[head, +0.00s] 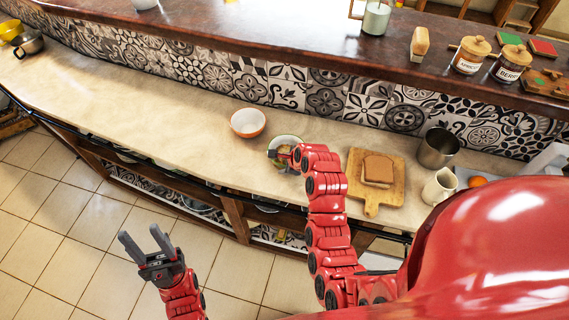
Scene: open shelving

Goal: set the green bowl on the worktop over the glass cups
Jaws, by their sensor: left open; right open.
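A bowl with a pale greenish rim (288,137) sits on the worktop (190,108); I take it to be the green bowl. My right gripper (281,155) is at this bowl, its tips over the bowl's near left part. The arm hides part of the bowl, and I cannot tell whether the gripper touches it. My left gripper (140,236) is open and empty, its fingers pointing up, above the tiled floor in front of the counter. I cannot make out glass cups; the open shelves below the worktop are mostly hidden.
A white and orange bowl (248,123) stands just left of the green bowl. A cutting board with bread (378,168), a metal pot (438,148) and a cream jug (439,186) stand to the right. A raised ledge (300,40) with jars runs behind.

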